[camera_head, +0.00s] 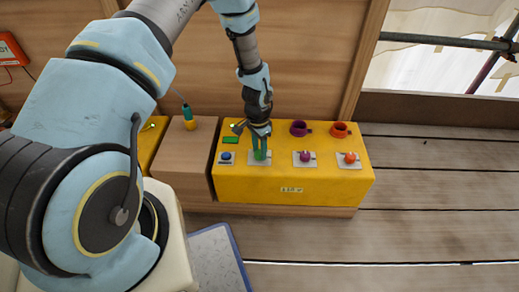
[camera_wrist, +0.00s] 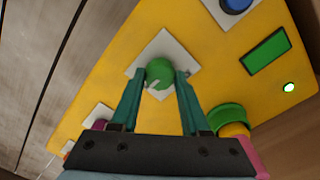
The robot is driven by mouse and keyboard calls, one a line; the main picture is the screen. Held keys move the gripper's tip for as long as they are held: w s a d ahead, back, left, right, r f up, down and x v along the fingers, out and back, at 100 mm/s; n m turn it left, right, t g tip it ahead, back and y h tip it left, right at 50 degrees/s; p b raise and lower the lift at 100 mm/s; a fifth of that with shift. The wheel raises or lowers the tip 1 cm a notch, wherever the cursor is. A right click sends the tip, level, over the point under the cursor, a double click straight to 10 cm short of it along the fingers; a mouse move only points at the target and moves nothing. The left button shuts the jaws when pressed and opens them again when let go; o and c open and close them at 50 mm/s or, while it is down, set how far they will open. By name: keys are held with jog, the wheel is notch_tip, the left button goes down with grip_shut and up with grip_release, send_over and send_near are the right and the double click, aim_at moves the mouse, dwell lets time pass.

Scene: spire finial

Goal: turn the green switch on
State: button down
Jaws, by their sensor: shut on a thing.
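The green switch (camera_wrist: 159,72) is a round knob with a pale pointer mark, on a white square plate (camera_wrist: 140,62) on the yellow console (camera_head: 290,182). In the wrist view the pointer runs toward the lower left. My gripper (camera_wrist: 160,74) has its two teal fingers closed on opposite sides of the knob. In the head view my gripper (camera_head: 260,153) reaches down from above onto the plate and mostly hides the knob.
A blue button (camera_head: 227,156) and green rectangle (camera_head: 231,140) are left of the switch. A purple knob (camera_head: 305,156) and an orange knob (camera_head: 349,157) are to its right. Purple (camera_head: 299,128) and orange (camera_head: 340,129) cup-like things stand behind. A small lamp (camera_wrist: 289,87) glows.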

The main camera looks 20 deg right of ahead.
aim_at(259, 151)
jog(key=shift+c, duration=2)
grip_release()
notch_tip(259, 151, up, 11)
jog(key=p, duration=0.2)
jog(key=shift+w, duration=0.25)
jog(key=shift+f, duration=0.1)
